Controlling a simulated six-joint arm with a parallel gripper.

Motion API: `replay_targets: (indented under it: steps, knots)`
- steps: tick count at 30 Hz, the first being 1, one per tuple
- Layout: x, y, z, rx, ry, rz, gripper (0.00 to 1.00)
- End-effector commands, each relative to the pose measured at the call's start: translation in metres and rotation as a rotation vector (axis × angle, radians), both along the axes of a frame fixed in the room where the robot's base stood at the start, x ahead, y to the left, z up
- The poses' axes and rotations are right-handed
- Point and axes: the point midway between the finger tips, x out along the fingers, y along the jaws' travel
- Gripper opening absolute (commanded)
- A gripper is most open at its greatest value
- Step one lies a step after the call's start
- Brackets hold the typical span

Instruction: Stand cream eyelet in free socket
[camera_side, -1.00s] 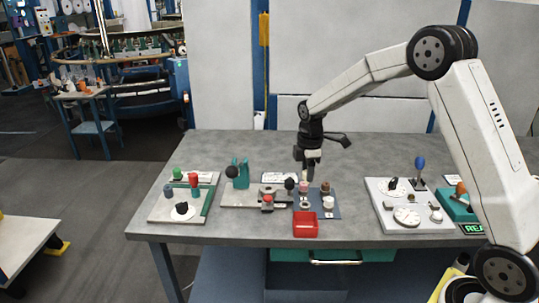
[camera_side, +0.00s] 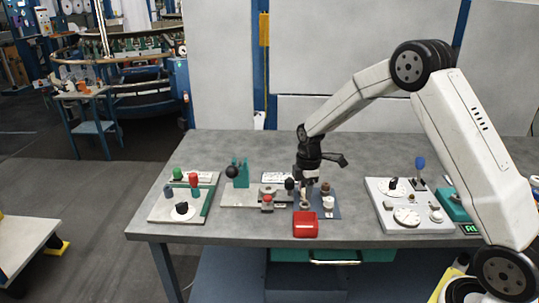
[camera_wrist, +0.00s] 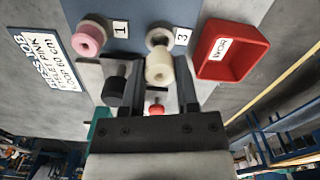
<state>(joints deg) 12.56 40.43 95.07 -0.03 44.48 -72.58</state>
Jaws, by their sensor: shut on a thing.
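My gripper (camera_wrist: 160,95) is shut on the cream eyelet (camera_wrist: 159,68), which shows between the fingers in the wrist view. In the side view my gripper (camera_side: 308,185) is low over the left part of the blue plate (camera_side: 334,213). I cannot tell whether the eyelet touches a socket, as the fingers and eyelet hide what is below. A pink eyelet (camera_wrist: 90,38) stands by the label 1.
A red box (camera_wrist: 232,48) is close to the plate's front. A black knob (camera_wrist: 115,86) and a red knob (camera_side: 267,199) are to the left on a grey fixture. A pale board with dials (camera_side: 408,216) lies to the right. The back of the table is clear.

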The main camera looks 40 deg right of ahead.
Motion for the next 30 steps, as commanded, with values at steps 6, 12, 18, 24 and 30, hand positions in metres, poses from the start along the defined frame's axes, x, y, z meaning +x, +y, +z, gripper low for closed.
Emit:
replay_targets:
  steps: [6,12,18,24,30]
  knots:
    - [0.000,0.000,0.001,0.000,-0.001,0.000,0.00]
    - [0.000,0.000,-0.002,0.000,0.000,0.000,0.00]
    - [0.000,0.000,-0.007,0.000,0.001,0.000,0.00]
    - [0.000,0.000,-0.011,0.000,0.000,0.000,0.00]
    - [0.000,0.000,-0.015,0.000,-0.001,0.000,0.00]
